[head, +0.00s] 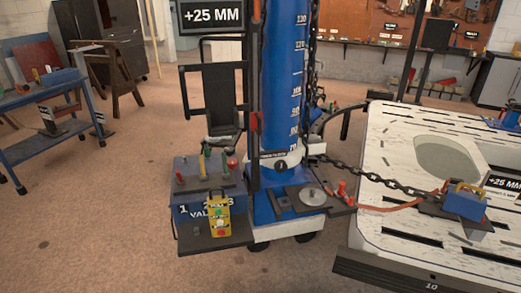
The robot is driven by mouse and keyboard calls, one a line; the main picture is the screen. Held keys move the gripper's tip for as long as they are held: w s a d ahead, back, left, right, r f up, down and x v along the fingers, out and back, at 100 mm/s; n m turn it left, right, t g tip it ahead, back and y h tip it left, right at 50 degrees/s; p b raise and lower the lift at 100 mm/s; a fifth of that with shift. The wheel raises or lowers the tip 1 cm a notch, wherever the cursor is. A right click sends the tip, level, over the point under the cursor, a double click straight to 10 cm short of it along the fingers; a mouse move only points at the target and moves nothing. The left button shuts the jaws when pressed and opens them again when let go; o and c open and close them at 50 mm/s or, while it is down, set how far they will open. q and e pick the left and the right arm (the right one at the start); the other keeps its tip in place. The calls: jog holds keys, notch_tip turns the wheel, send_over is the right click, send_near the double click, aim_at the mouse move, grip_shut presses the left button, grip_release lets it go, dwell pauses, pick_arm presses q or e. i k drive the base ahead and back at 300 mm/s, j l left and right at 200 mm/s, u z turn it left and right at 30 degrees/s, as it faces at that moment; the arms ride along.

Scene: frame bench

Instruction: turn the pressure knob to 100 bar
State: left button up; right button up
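The blue pulling tower (281,75) stands upright in the middle, with a white number scale down its front. A small round black part (281,165) sits on the white collar at the tower's foot, beside a dark label too small to read. It may be the pressure knob, but I cannot be sure, and I cannot read any bar setting. A blue valve box (196,207) with several levers and a red ball-topped handle (232,163) stands to the left of the tower. Neither of my grippers shows in the head view.
A yellow control pendant (217,215) is at the valve box's front. A chain (380,178) runs from the tower to a blue clamp (465,202) on the white slotted bench (400,225). A blue cart (45,95) stands far left. The floor at front left is clear.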

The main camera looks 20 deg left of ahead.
aim_at(230, 151)
jog(key=i+j+z, duration=0.1)
jog(key=j, duration=0.25)
jog(key=i+j, duration=0.2)
jog(key=j, duration=0.2)
jog(key=i+j+z, duration=0.15)
jog(key=j, duration=0.2)
jog(key=i+j, duration=0.1)
jog(key=j, duration=0.3)
jog(key=z, duration=0.05)
